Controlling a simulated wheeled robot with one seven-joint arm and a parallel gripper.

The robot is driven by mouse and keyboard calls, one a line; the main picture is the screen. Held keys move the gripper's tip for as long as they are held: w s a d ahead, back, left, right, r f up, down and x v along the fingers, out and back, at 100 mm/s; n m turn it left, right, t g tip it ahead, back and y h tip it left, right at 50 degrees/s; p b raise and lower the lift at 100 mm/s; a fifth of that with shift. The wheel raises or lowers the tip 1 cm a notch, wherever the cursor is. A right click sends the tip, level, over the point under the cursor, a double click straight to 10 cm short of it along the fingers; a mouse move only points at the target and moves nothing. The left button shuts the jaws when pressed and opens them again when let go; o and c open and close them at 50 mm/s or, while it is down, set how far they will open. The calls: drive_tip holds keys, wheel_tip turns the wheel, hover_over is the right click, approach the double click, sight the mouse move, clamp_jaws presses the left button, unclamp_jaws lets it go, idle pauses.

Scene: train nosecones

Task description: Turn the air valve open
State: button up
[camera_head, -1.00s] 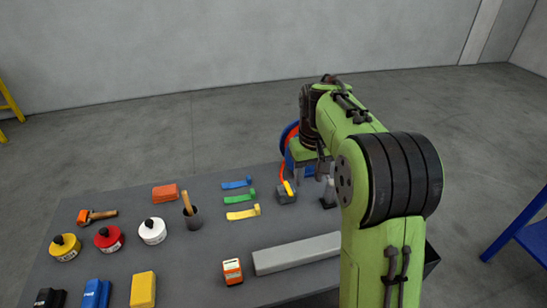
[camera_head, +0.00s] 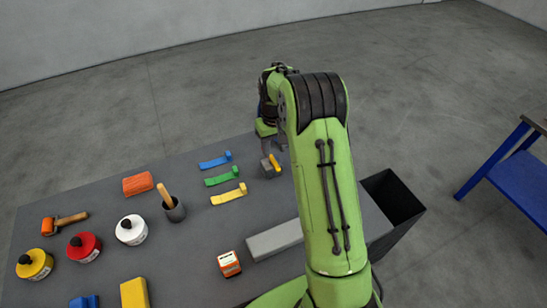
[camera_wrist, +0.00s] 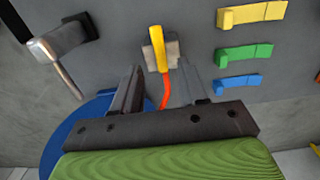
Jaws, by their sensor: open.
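The air valve (camera_head: 271,168) is a small grey block with a yellow lever at the far edge of the table. In the wrist view the yellow lever (camera_wrist: 159,44) stands roughly upright in the picture over its grey body (camera_wrist: 172,52). An orange-red hose (camera_wrist: 165,90) runs from the valve down between my fingers. My gripper (camera_wrist: 160,74) is open and empty, its two fingers spread on either side of the hose, just short of the valve body.
Blue (camera_head: 215,162), green (camera_head: 222,179) and yellow (camera_head: 229,198) strips lie left of the valve. A blue round thing (camera_wrist: 75,140) sits beyond the table edge. A grey metal fixture (camera_wrist: 60,38) is on the other side. A long grey bar (camera_head: 275,239) and black bin (camera_head: 393,200) lie nearer.

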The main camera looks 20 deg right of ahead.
sight(274, 161)
wheel_tip(274, 161, down, 5)
drive_tip(key=shift+r, duration=0.1)
drive_tip(key=shift+s, duration=0.1)
drive_tip(key=shift+c, duration=0.4)
clamp_jaws()
